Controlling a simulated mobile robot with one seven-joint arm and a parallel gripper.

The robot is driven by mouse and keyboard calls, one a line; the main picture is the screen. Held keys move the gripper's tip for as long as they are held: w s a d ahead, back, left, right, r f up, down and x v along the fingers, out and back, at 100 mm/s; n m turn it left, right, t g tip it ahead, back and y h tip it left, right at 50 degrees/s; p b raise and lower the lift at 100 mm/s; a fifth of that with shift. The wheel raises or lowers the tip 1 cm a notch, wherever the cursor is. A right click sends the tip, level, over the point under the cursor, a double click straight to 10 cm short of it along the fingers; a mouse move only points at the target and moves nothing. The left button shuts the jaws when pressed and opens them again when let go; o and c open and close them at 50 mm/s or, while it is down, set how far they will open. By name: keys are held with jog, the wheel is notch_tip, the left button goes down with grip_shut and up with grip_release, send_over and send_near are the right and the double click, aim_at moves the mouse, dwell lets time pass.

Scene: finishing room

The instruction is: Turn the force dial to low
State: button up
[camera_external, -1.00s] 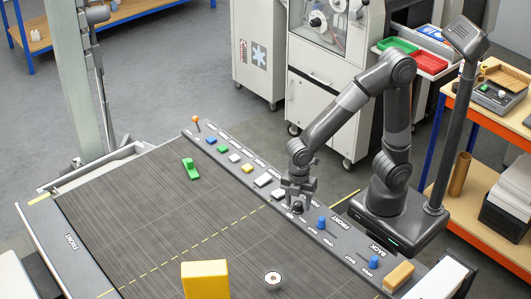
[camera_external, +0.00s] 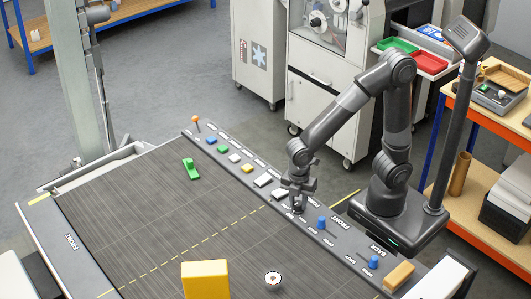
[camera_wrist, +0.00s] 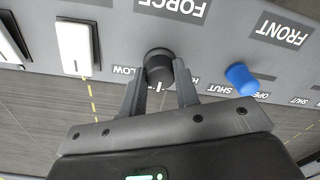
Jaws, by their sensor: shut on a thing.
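The force dial (camera_wrist: 158,62) is a round black knob below the FORCE label (camera_wrist: 172,8) in the wrist view. The LOW mark (camera_wrist: 123,70) is to its left, and a partly hidden label beginning with H is to its right. My gripper (camera_wrist: 159,82) is shut on the dial, one finger on each side. A white mark shows between the fingers; the dial's exact setting is not clear. In the external view my gripper (camera_external: 297,206) is down at the panel edge and mostly hides the dial.
A blue knob (camera_wrist: 241,79) under FRONT stands close to the right, and a white rocker switch (camera_wrist: 75,48) stands to the left. In the external view a green piece (camera_external: 191,169) and a yellow block (camera_external: 205,280) are on the dark bed.

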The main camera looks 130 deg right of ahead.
aim_at(298, 202)
jog(key=m, duration=0.5)
jog(key=shift+m, duration=2.9)
jog(key=o, duration=1)
jog(key=shift+c, duration=0.2)
notch_tip(298, 202, up, 11)
